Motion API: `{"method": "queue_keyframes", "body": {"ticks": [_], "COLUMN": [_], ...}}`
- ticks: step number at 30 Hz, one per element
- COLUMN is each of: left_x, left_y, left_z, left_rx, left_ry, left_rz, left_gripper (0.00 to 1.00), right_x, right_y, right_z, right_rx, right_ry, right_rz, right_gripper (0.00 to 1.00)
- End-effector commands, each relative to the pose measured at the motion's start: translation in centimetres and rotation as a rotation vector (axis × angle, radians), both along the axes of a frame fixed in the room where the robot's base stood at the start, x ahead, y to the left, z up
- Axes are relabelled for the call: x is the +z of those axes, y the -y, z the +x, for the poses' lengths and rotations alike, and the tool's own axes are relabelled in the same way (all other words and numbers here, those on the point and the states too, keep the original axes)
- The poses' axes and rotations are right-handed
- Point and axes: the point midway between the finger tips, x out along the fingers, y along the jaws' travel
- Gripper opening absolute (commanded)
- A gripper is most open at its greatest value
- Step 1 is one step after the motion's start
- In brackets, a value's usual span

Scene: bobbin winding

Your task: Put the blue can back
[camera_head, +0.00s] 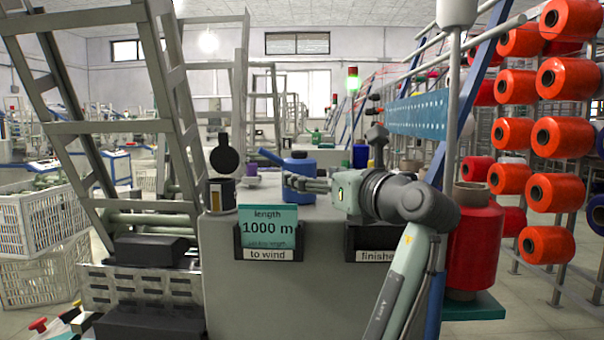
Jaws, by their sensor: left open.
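The gripper is open. Its fingers cross in front of the can, and I cannot tell whether they touch it. The far finger is hard to make out. A second, darker blue container (361,156) stands farther back to the right. My right gripper is not in view.
A teal "1000 m" sign (268,228) stands at the "to wind" holder. A "finished" holder (372,256) is partly behind my arm. A large red spool (473,245) stands at right.

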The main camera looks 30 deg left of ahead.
Motion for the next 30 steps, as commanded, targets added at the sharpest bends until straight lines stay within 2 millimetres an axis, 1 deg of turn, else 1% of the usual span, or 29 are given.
{"method": "queue_keyframes", "body": {"ticks": [1,6,9,12,17,30], "left_x": [0.0,0.0,0.0,0.0,0.0,-0.1], "left_y": [1.1,4.0,5.1,5.8,6.0,5.9], "left_z": [-0.4,-1.8,-2.3,-2.6,-2.8,-2.7], "left_rx": [-0.004,-0.002,-0.001,-0.001,0.001,0.002], "left_ry": [-0.001,-0.001,-0.002,-0.001,0.0,-0.002], "left_rz": [0.0,-0.002,-0.001,0.0,0.0,0.002], "left_gripper": [0.77,0.77,0.77,0.77,0.77,0.77], "right_x": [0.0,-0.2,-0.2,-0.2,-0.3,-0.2], "right_y": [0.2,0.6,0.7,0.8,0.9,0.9], "right_z": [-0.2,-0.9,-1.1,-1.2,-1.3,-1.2], "right_rx": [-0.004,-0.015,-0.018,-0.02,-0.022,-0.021], "right_ry": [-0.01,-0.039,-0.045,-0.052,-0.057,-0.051], "right_rz": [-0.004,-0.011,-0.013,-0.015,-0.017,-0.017], "right_gripper": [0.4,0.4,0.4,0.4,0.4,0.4]}}
